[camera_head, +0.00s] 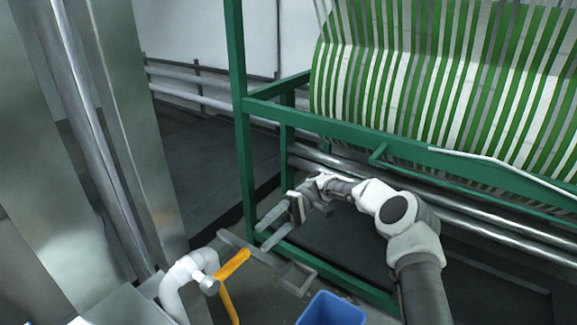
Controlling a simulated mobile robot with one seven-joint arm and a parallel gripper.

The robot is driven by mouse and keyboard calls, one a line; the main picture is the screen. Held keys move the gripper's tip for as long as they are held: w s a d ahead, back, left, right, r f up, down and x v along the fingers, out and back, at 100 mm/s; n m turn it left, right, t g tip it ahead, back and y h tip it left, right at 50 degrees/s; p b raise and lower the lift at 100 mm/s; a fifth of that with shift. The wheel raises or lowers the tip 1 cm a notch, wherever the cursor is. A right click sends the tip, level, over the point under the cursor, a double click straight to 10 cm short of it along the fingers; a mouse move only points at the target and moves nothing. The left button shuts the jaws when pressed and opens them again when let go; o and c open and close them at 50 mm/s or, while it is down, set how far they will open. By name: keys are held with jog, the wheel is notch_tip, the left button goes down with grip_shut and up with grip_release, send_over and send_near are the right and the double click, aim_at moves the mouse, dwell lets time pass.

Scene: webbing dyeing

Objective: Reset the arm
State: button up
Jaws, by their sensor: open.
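My gripper (268,232) is at the end of my arm, near the lower middle of the head view. Its two fingers point to the lower left and stand apart, with nothing seen between them. It is in front of the lower part of a green metal frame (243,130). My arm reaches in from the lower right, bent at the elbow. I cannot tell from this view whether the gripper touches the frame.
A large roll of green and white striped webbing (420,80) sits in the frame. A white pipe (178,290) with a yellow handle (232,265) stands at lower left. A blue bin (332,310) is at the bottom. Metal columns (130,130) stand at left.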

jog(key=s+d+r+m+t+h, duration=0.3)
jog(key=s+r+m+t+h, duration=0.15)
jog(key=s+r+t, duration=0.3)
jog(key=s+d+r+m+t+h, duration=0.2)
jog(key=s+d+r+t, duration=0.1)
jog(key=s+d+t, duration=0.4)
jog(key=s+d+r+m+t+h, duration=0.3)
jog(key=s+d+t, duration=0.3)
jog(key=d, duration=0.7)
jog(key=shift+s+r+t, duration=0.25)
jog(key=shift+s+t, duration=0.1)
jog(key=shift+s, duration=0.35)
jog(key=shift+c, duration=0.6)
jog(key=shift+a, duration=0.1)
